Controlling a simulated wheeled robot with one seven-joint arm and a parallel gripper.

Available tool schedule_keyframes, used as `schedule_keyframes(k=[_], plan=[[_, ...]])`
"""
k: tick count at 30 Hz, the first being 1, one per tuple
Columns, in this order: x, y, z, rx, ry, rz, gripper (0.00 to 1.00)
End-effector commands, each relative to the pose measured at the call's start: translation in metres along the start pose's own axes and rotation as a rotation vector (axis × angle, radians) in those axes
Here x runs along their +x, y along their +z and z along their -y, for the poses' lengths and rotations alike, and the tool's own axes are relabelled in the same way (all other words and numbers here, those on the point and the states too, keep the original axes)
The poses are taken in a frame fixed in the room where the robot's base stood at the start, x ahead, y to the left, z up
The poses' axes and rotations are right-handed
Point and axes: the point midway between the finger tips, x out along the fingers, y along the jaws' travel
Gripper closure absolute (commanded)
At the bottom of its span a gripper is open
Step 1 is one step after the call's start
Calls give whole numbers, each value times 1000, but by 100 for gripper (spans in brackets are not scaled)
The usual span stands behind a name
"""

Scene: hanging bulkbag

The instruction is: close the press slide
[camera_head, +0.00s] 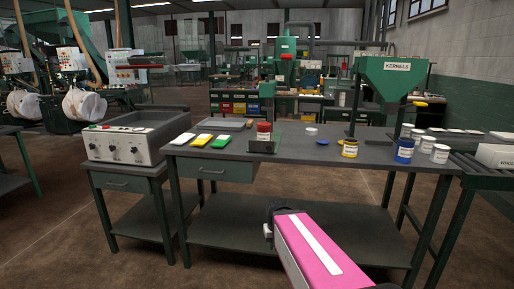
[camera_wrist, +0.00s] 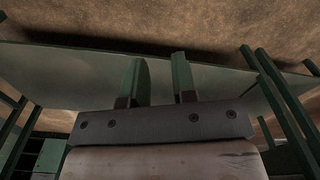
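No part is plainly marked as the press slide, and I cannot tell its state. A green hopper labelled KERNELS (camera_head: 388,76) stands on the dark workbench (camera_head: 310,150). A yellow-tipped handle (camera_head: 419,104) sticks out at the hopper's lower right; I cannot tell if it is the slide. My gripper (camera_wrist: 158,60) shows in the wrist view with its two fingers apart and nothing between them. A flat grey-green surface, which looks like the bench's lower shelf, lies beyond the fingers. In the head view my pink arm is low in front of the bench, and the fingers are not seen there.
A control box (camera_head: 122,147) stands left on a side table. A roller conveyor (camera_head: 490,165) stands right.

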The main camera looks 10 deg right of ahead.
Motion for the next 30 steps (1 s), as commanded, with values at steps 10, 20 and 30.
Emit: schedule_keyframes(k=[10, 20, 30], plan=[[-91, -85, 9, -284, -22, -171, 100], [-198, -149, 19, -574, 1, -344, 100], [-321, -195, 31, -872, 75, -521, 100]])
